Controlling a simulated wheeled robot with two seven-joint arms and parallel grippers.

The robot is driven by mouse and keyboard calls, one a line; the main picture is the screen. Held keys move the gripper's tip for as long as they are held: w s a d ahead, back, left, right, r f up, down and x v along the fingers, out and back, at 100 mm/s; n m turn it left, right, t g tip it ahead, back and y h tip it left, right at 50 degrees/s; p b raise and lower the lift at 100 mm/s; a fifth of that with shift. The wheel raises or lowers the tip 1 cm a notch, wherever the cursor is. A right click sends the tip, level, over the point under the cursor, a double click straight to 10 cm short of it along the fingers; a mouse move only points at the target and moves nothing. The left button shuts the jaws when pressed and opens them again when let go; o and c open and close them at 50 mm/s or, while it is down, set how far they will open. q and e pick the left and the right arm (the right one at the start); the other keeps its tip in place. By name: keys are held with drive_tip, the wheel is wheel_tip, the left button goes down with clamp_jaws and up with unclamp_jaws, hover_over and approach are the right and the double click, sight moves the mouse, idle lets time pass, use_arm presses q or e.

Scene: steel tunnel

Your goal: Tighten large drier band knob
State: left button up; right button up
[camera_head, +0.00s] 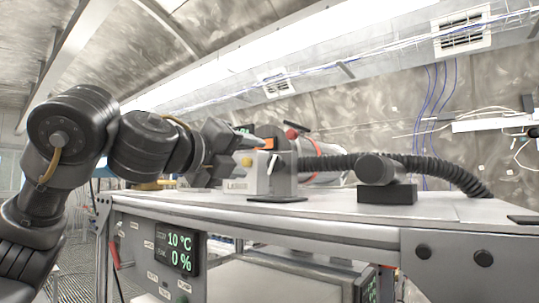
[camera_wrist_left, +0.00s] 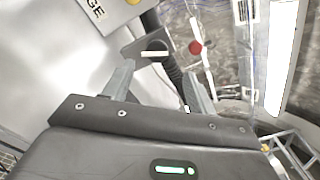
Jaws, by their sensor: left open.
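A grey unit marked LARGE (camera_head: 238,184) stands on the bench top; part of its lettered panel (camera_wrist_left: 95,12) fills the upper left of the wrist view. A red round knob (camera_head: 291,133) shows above and right of it, and also in the wrist view (camera_wrist_left: 195,47), beyond my fingers. I cannot tell for certain that it is the band knob. My left gripper (camera_head: 236,150) is at the left side of the unit. Its fingers (camera_wrist_left: 158,90) are apart with nothing between them, and the red knob is clear of them. My right gripper is out of view.
A black ribbed hose (camera_head: 430,166) runs right from the unit. A dark cylinder on a block (camera_head: 378,168) stands in front of it. The grey bench (camera_head: 320,210) has clear top along its front; a display (camera_head: 176,250) sits below. Cables hang at the right wall.

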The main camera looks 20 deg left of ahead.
sight(272, 163)
use_arm(q)
drive_tip(key=p+x, duration=0.1)
drive_tip(key=x, duration=0.1)
drive_tip(key=p+x, duration=0.1)
drive_tip(key=x, duration=0.2)
drive_tip(key=p+x, duration=0.1)
drive_tip(key=x, duration=0.1)
drive_tip(key=shift+w+a+p, duration=0.2)
drive_tip(key=shift+w+p, duration=0.1)
drive_tip(key=shift+w, duration=0.05)
drive_tip(key=shift+w+d, duration=0.1)
drive_tip(key=shift+w, duration=0.05)
drive_tip(key=shift+w+d+f+p, duration=0.1)
drive_tip(key=shift+w+d+p, duration=0.1)
drive_tip(key=shift+p, duration=0.15)
drive_tip(key=shift+w+f, duration=0.1)
drive_tip(key=shift+w, duration=0.1)
drive_tip(key=c, duration=1)
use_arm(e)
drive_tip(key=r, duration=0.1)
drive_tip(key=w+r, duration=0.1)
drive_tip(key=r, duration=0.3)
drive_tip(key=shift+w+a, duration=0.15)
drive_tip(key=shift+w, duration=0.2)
